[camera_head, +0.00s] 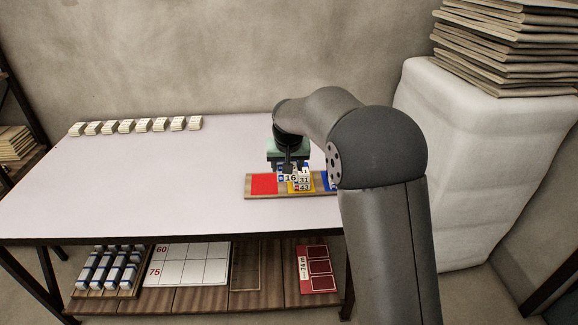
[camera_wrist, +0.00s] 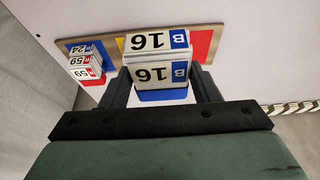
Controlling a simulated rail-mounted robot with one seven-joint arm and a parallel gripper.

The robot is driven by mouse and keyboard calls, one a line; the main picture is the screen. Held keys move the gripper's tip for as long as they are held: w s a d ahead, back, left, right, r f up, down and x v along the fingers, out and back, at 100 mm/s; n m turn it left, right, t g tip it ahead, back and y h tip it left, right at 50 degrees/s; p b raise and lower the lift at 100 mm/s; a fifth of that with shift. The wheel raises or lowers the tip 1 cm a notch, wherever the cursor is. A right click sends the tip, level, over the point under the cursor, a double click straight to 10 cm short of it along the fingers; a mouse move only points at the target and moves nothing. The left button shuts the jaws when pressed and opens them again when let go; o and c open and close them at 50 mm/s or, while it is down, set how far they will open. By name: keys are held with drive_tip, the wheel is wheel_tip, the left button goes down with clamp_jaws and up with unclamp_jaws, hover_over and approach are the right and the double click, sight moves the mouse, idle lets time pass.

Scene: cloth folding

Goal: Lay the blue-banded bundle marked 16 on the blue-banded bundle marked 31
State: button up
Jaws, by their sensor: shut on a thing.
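My gripper (camera_head: 289,168) points down over the board, shut on the bundle marked 16 (camera_head: 290,178). In the wrist view the bundle marked 16 (camera_wrist: 157,75) sits between the fingers (camera_wrist: 160,88), with its number and blue mark on two faces. The bundle marked 31 (camera_head: 304,180) shows just to the right of the held bundle in the head view, above a bundle marked 42 (camera_head: 305,188) with a red mark. The held bundle partly hides this pile; I cannot tell whether they touch. In the wrist view, 31 cannot be made out.
The wooden board (camera_head: 285,196) has a red patch (camera_head: 264,184), a yellow patch and a blue patch (camera_head: 329,181). Another small pile (camera_wrist: 86,65) stands at left in the wrist view. Several pale bundles (camera_head: 135,126) line the back left. The table's left (camera_head: 120,185) is clear.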

drive_tip(key=d+r+p, duration=0.2)
drive_tip(key=d+r, duration=0.2)
drive_tip(key=d, duration=0.2)
drive_tip(key=w+f+p, duration=0.1)
drive_tip(key=w+f, duration=0.2)
drive_tip(key=w, duration=0.1)
drive_tip(key=w+f+p, duration=0.1)
drive_tip(key=w+f, duration=0.2)
drive_tip(key=w, duration=0.2)
drive_tip(key=w+a+f+p, duration=0.1)
drive_tip(key=w+f, duration=0.2)
drive_tip(key=w, duration=0.1)
drive_tip(key=shift+w+a+f, duration=0.1)
drive_tip(key=shift+w+f, duration=0.2)
drive_tip(key=shift+f, duration=0.05)
drive_tip(key=shift+w+f, duration=0.15)
drive_tip(key=shift+f, duration=0.05)
drive_tip(key=shift+w+f, duration=0.15)
drive_tip(key=shift+f, duration=1.7)
drive_tip(key=o, duration=1)
